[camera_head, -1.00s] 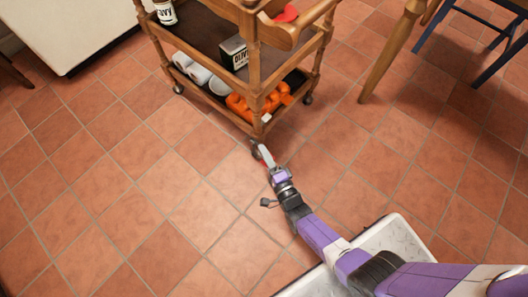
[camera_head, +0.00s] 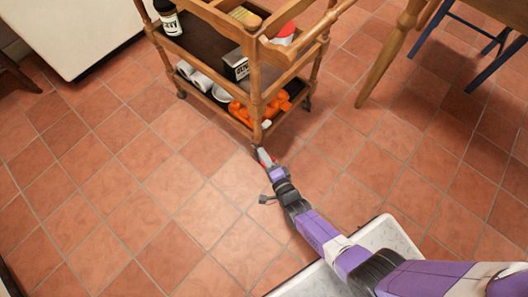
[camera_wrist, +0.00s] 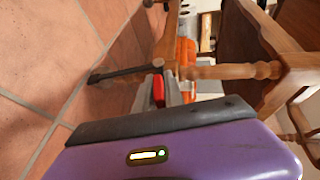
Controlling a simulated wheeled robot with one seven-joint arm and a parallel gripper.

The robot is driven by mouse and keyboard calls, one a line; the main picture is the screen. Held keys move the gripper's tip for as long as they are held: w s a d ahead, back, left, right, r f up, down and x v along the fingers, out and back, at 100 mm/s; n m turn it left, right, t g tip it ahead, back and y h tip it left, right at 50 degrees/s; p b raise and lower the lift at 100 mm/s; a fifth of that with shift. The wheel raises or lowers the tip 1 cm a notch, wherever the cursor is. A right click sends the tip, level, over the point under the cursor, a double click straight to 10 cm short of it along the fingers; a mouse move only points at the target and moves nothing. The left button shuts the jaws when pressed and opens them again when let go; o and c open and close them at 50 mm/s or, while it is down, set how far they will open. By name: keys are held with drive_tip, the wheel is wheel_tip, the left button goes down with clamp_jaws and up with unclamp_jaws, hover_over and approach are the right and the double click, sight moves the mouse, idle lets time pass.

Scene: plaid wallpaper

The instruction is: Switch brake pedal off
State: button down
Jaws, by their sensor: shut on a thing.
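The wooden cart (camera_head: 257,105) stands on the tiled floor, its near leg pointing down at my gripper (camera_head: 263,156). My gripper is low by the foot of that leg and is shut on a small part there, which I take to be the brake pedal. The pedal is mostly hidden by the fingers. In the wrist view, a red part (camera_wrist: 158,90) shows between the grey fingers; I cannot tell if it is pedal or finger. A dark bar with a rounded end (camera_wrist: 125,73) juts from the cart's leg (camera_wrist: 228,70) just beyond the fingertips.
A table leg (camera_head: 385,62) and blue chair legs (camera_head: 440,35) stand at right. The floor (camera_head: 110,195) at left is open.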

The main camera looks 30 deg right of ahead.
drive_tip(key=shift+w+r, duration=0.4)
drive_tip(key=shift+r, duration=0.45)
drive_tip(key=shift+a+r, duration=0.1)
idle(0.5)
drive_tip(key=c, duration=1.5)
unclamp_jaws()
drive_tip(key=shift+s, duration=0.1)
drive_tip(key=shift+f, duration=0.25)
drive_tip(key=shift+s, duration=0.1)
